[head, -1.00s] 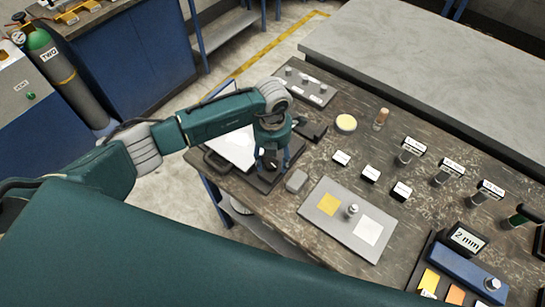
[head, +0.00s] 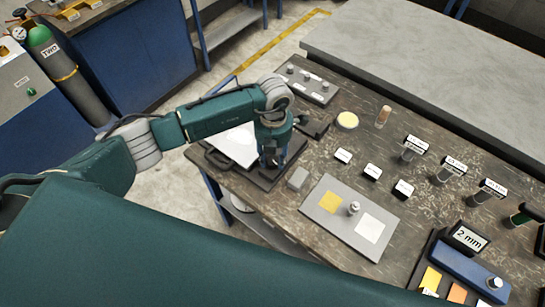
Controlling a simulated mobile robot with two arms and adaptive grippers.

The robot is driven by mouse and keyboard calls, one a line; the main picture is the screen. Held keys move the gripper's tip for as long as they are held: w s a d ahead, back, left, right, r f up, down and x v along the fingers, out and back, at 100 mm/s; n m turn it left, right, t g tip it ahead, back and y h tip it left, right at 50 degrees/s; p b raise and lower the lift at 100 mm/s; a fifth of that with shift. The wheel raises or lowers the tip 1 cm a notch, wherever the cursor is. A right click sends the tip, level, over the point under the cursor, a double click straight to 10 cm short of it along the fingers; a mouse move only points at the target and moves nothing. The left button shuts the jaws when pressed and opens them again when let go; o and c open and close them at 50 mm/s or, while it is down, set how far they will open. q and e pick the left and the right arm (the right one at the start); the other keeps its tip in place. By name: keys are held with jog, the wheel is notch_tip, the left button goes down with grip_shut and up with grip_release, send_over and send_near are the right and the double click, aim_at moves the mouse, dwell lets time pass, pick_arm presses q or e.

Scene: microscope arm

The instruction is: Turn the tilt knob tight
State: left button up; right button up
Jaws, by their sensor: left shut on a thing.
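My left gripper (head: 273,160) points down over the dark base plate (head: 286,177) of the microscope stand at the table's left end. Its jaws are shut on a small part there, which I take to be the tilt knob. The fingers and wrist hide most of that part, so its angle and seating cannot be told. A pale white plate (head: 236,147) lies on the stand just left of the fingers. My right gripper is not in view.
A grey plate (head: 335,228) with a yellow square, a white square and a metal knob lies to the right. Several labelled holders stand further right. A small panel with knobs (head: 308,84) is behind.

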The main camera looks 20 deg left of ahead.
aim_at(277, 161)
pick_arm(q)
jog(key=m+b, duration=0.4)
jog(key=b, duration=0.1)
jog(key=m+b, duration=0.4)
jog(key=b, duration=0.1)
jog(key=m+b, duration=0.4)
jog(key=b, duration=0.2)
jog(key=shift+d+f+m, duration=0.1)
jog(key=shift+d+m, duration=0.2)
jog(key=shift+d, duration=0.1)
jog(key=shift+s+r+m+b, duration=0.1)
jog(key=shift+r+m+b, duration=0.1)
jog(key=shift+m+b, duration=1.2)
jog(key=o, duration=1)
jog(key=shift+d, duration=0.1)
jog(key=shift+o, duration=0.5)
jog(key=shift+d, duration=0.1)
jog(key=shift+a+r, duration=0.2)
jog(key=shift+r, duration=0.15)
notch_tip(277, 161, up, 11)
jog(key=shift+d+r, duration=0.2)
jog(key=shift+d, duration=0.05)
